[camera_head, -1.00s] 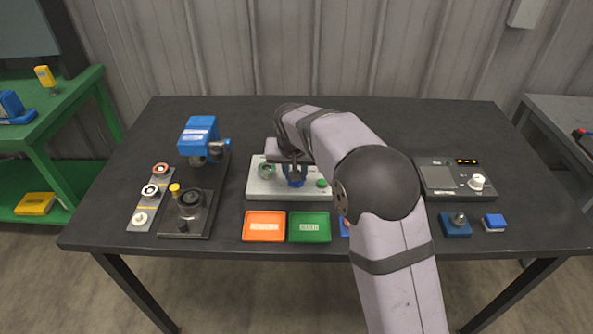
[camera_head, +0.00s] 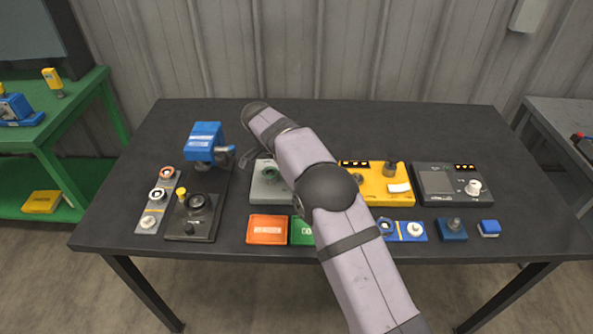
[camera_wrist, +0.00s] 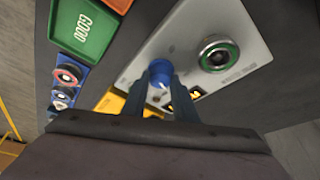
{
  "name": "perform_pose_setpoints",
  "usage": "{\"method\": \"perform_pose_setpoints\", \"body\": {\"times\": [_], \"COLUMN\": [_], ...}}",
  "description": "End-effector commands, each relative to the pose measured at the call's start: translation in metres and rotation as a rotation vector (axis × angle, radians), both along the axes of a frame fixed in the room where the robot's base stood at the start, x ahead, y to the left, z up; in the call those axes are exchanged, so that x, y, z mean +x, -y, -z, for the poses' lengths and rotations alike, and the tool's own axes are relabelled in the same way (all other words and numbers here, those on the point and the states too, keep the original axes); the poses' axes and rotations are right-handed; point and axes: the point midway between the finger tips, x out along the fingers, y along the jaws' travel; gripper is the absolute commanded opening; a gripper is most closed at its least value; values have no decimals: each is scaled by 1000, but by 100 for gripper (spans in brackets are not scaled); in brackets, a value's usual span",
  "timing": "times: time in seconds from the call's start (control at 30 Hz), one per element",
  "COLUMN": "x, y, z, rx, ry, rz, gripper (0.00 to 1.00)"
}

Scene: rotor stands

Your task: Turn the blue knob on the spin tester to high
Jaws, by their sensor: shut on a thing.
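The spin tester is a pale grey panel (camera_head: 267,195) at the middle of the table, partly hidden behind my arm in the head view. In the wrist view its panel (camera_wrist: 187,35) fills the upper middle. The blue knob (camera_wrist: 160,67) stands on it between the two fingertips of my gripper (camera_wrist: 162,80), which is shut on the knob. My arm hides the knob and gripper in the head view. The knob's setting cannot be read. Small yellow lit marks (camera_wrist: 196,92) show beside the right finger.
A green-ringed round holder (camera_wrist: 218,54) sits on the same panel. An orange tray (camera_head: 267,229) and a green tray (camera_wrist: 88,28) lie in front. A yellow device (camera_head: 392,197) and a dark device (camera_head: 438,182) stand to the right. A blue-headed machine (camera_head: 204,140) stands left.

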Motion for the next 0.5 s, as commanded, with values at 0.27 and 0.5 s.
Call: {"method": "perform_pose_setpoints", "body": {"times": [0.27, 0.5], "x": [2, 2], "y": [-1, -2], "z": [-4, -2], "rx": [1, 4], "ry": [0, 0], "rz": [178, 258], "gripper": [4, 4]}}
